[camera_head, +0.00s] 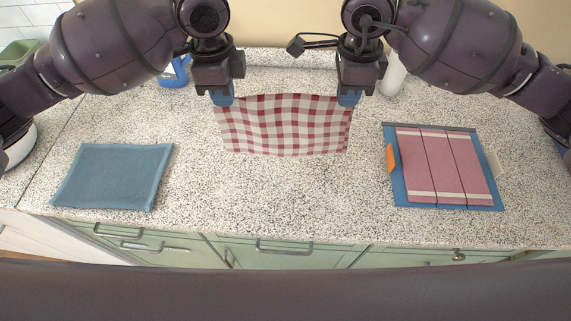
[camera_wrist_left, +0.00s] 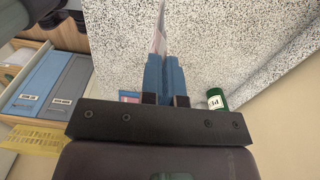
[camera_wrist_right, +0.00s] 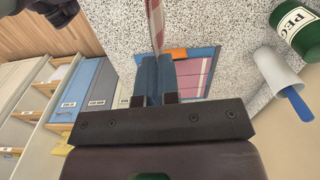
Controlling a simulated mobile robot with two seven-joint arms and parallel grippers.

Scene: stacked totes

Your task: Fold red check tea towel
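The red check tea towel (camera_head: 285,126) hangs between my two grippers in the head view, above the speckled counter. The right wrist view shows the same, with the fingers (camera_wrist_right: 155,78) closed on the towel (camera_wrist_right: 155,25).
A folded blue cloth (camera_head: 113,176) lies on the counter at the left. A blue board (camera_head: 398,185) bearing a folded pink cloth (camera_head: 440,165) lies at the right, with an orange tab (camera_head: 391,158). The speckled counter (camera_head: 275,200) in front of the towel is clear.

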